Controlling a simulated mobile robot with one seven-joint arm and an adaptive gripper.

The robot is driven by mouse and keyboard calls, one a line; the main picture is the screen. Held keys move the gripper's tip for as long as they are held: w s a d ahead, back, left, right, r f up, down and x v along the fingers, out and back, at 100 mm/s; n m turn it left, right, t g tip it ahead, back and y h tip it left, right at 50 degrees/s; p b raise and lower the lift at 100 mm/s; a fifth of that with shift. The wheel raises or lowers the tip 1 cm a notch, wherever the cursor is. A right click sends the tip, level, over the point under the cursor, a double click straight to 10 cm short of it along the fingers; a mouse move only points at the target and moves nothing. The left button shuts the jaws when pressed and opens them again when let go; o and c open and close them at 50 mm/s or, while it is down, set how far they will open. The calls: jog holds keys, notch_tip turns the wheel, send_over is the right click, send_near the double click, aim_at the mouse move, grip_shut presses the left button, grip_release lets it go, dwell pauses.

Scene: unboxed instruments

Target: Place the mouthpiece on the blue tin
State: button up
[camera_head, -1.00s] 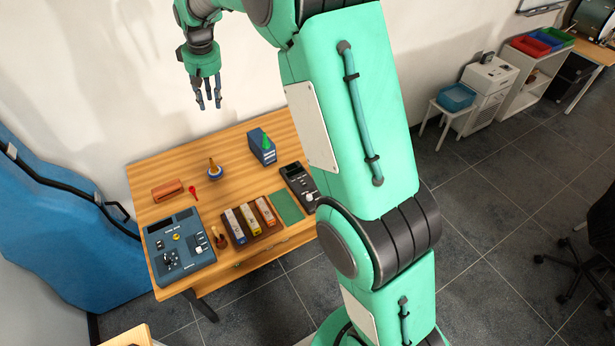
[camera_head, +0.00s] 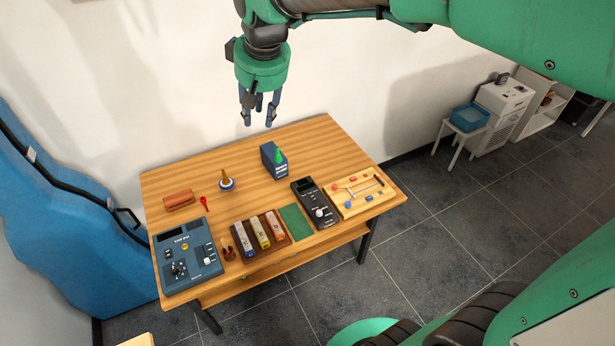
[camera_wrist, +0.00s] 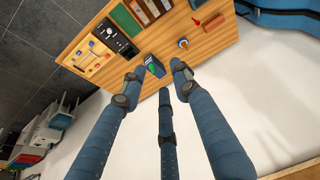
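The blue tin (camera_head: 268,163) is a dark blue box standing at the back middle of the table, with a green cone (camera_head: 279,156) at its top. The tin also shows in the wrist view (camera_wrist: 163,73), partly behind my fingertips. A small red piece (camera_head: 204,203) with a rounded end lies left on the table. I cannot tell for sure which piece is the mouthpiece. My gripper (camera_head: 259,112) is open and empty, pointing down above the table's back edge, with its three fingers spread.
A brown block (camera_head: 179,200) and a blue control box (camera_head: 186,257) are on the left. A rack of coloured boxes (camera_head: 259,233), a green mat (camera_head: 296,221), a black device (camera_head: 315,203) and a wooden tray (camera_head: 375,204) line the front. The table's middle is clear.

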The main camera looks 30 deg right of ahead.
jog(key=s+d+f, duration=0.1)
jog(key=s+f, duration=0.1)
jog(key=s, duration=1)
jog(key=s+d+f+m+t, duration=0.1)
jog(key=s, duration=1.2)
jog(key=shift+f+t, duration=0.3)
jog(key=shift+f, duration=0.05)
jog(key=shift+f, duration=0.1)
notch_tip(320, 180, down, 9)
jog(key=b, duration=0.9)
jog(key=shift+f+b, duration=0.15)
jog(key=shift+b, duration=0.15)
